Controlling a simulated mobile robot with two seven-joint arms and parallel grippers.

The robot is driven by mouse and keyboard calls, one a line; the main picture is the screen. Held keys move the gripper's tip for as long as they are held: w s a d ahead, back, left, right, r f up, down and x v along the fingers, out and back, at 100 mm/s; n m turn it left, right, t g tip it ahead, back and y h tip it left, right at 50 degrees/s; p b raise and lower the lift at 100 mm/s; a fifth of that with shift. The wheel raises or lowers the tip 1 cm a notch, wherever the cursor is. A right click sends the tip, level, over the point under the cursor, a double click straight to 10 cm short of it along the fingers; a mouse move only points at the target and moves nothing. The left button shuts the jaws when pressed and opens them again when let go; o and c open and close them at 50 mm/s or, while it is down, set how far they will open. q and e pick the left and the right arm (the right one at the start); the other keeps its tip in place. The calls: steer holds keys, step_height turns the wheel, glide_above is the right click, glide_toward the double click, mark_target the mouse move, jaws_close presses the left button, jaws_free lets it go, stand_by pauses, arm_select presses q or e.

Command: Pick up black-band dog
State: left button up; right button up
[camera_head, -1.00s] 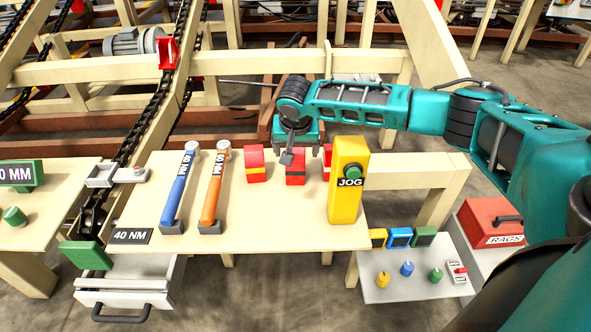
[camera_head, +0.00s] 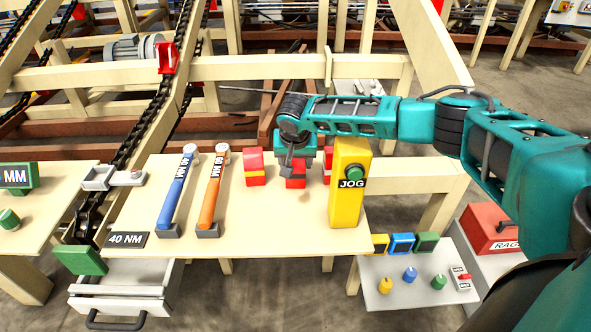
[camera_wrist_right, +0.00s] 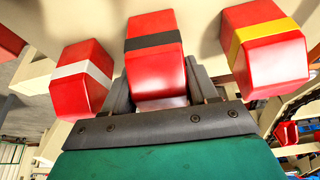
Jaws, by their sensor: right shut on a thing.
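The black-band dog (camera_wrist_right: 155,72) is a red block with a black stripe. In the right wrist view it stands between the two fingers of my right gripper (camera_wrist_right: 160,88), which is shut on it. In the head view the same dog (camera_head: 295,182) is on the table, partly hidden by my right gripper (camera_head: 295,163). The yellow-band dog (camera_head: 254,168) is beside it on the left in the head view. The white-band dog (camera_wrist_right: 82,80) shows on the left in the wrist view. My left gripper is not in view.
The yellow JOG box (camera_head: 347,200) stands close to the right of the dogs. A blue wrench (camera_head: 177,190) and an orange wrench (camera_head: 214,190) lie to the left. The table front (camera_head: 270,235) is clear.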

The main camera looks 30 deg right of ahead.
steer(key=c, duration=0.7)
steer(key=shift+r, duration=0.1)
